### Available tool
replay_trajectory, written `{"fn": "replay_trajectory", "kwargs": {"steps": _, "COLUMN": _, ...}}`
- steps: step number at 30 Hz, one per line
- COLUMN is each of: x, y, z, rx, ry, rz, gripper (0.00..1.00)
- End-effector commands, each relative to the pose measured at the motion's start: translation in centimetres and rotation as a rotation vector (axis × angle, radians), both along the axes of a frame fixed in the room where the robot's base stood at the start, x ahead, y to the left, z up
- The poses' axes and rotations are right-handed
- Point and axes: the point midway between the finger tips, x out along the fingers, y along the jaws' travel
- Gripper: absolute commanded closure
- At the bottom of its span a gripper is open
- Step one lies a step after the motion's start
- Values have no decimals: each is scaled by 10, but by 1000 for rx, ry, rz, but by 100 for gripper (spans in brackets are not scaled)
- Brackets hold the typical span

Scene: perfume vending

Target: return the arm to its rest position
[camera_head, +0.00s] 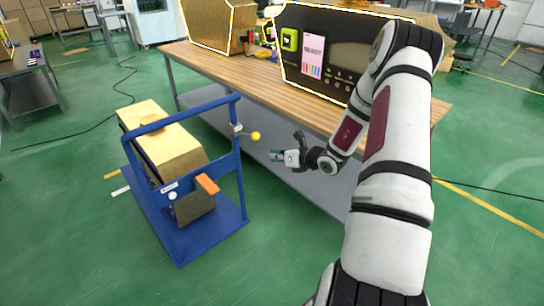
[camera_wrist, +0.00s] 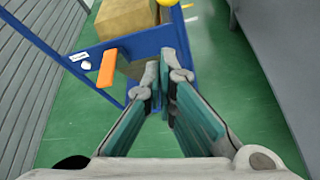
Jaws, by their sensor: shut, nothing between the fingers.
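My gripper (camera_head: 276,156) is at the end of my white arm, in the middle of the head view. It hangs in the air beside the front of the wooden-topped table (camera_head: 255,88), to the right of the blue trolley (camera_head: 240,165). In the wrist view my gripper (camera_wrist: 167,92) has its fingertips together with nothing between them. The floor and the blue trolley (camera_wrist: 165,40) lie beyond the fingers. My arm comes from the lower right of the head view and covers part of the table.
A cardboard box (camera_head: 160,150) and an orange piece (camera_head: 207,184) are on the trolley. A yellow ball (camera_head: 256,136) is close left of my gripper. A black vending panel (camera_head: 345,50) and a brown box (camera_head: 212,22) stand on the table. Green floor (camera_head: 290,240) is clear in front.

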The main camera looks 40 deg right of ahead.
Motion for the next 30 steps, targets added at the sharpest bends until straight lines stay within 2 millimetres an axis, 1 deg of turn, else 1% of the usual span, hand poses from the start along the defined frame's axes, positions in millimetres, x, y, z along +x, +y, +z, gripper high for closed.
{"fn": "replay_trajectory", "kwargs": {"steps": 14, "x": 0, "y": 0, "z": 0, "rx": -1, "ry": -1, "rz": 2, "gripper": 100}}
{"fn": "replay_trajectory", "kwargs": {"steps": 17, "x": 3, "y": 8, "z": 11, "rx": -27, "ry": -6, "rz": 38, "gripper": 100}}
{"fn": "replay_trajectory", "kwargs": {"steps": 20, "x": 9, "y": 33, "z": 38, "rx": -102, "ry": -23, "rz": 146, "gripper": 100}}
{"fn": "replay_trajectory", "kwargs": {"steps": 23, "x": 12, "y": 73, "z": 80, "rx": -223, "ry": -52, "rz": 320, "gripper": 100}}
{"fn": "replay_trajectory", "kwargs": {"steps": 24, "x": 11, "y": 92, "z": 97, "rx": -279, "ry": -65, "rz": 399, "gripper": 100}}
{"fn": "replay_trajectory", "kwargs": {"steps": 26, "x": 6, "y": 120, "z": 121, "rx": -364, "ry": -84, "rz": 520, "gripper": 100}}
{"fn": "replay_trajectory", "kwargs": {"steps": 27, "x": 2, "y": 138, "z": 136, "rx": -418, "ry": -97, "rz": 597, "gripper": 100}}
{"fn": "replay_trajectory", "kwargs": {"steps": 29, "x": -7, "y": 166, "z": 157, "rx": -502, "ry": -117, "rz": 713, "gripper": 100}}
{"fn": "replay_trajectory", "kwargs": {"steps": 30, "x": -14, "y": 183, "z": 171, "rx": -556, "ry": -130, "rz": 788, "gripper": 100}}
